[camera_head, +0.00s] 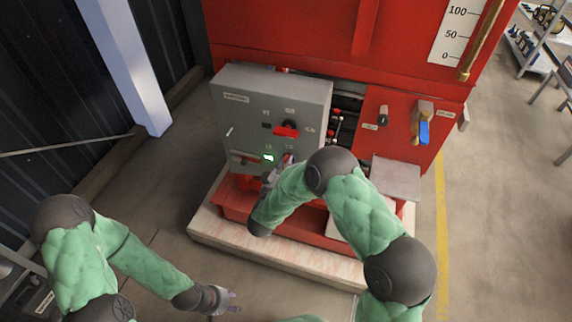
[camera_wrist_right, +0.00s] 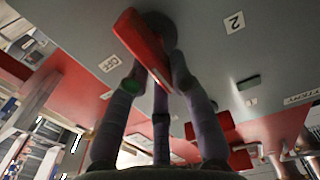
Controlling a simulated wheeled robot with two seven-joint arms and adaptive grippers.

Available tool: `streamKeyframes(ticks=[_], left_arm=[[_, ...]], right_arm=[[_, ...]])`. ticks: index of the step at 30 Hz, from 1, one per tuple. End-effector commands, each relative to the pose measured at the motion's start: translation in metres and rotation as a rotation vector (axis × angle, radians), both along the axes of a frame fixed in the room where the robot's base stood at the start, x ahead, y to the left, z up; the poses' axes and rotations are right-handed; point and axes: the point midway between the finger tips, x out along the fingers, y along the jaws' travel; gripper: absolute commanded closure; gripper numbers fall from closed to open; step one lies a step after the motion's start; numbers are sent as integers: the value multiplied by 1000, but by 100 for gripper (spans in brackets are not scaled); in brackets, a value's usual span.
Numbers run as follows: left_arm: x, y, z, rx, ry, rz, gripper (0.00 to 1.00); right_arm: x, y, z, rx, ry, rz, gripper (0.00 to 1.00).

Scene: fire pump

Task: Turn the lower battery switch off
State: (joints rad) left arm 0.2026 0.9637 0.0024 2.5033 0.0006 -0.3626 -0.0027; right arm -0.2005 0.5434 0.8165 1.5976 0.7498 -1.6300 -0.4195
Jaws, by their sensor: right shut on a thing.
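The grey control box (camera_head: 262,95) is fixed to the red pump unit. The lower battery switch has a red handle (camera_head: 289,157), partly hidden by my right arm in the head view. In the right wrist view the red handle (camera_wrist_right: 138,38) slants on a dark round base, near labels reading "OFF" and "2". My right gripper (camera_wrist_right: 160,78) is shut on this handle, its fingers on both sides. In the head view my right gripper (camera_head: 273,170) is at the box's lower part. My left gripper (camera_head: 232,300) is empty and open, low over the floor, away from the box.
The upper switch with a red handle (camera_head: 286,131) sits just above the lower one. A green light (camera_head: 268,158) glows left of the lower switch. A blue-handled valve (camera_head: 424,131) is at the right. The pale base (camera_head: 220,239) borders open floor.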

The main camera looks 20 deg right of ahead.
Motion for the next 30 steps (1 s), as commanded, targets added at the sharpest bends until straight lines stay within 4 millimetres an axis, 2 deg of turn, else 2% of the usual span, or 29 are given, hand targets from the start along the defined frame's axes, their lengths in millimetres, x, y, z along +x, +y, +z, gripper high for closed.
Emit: streamKeyframes(ticks=[11,30], left_arm=[[0,0,-10,0,0,0,60],[0,0,-53,0,0,0,60]], right_arm=[[-1,-2,-2,109,-74,0,100],[-6,-10,-11,594,-404,-1,100]])
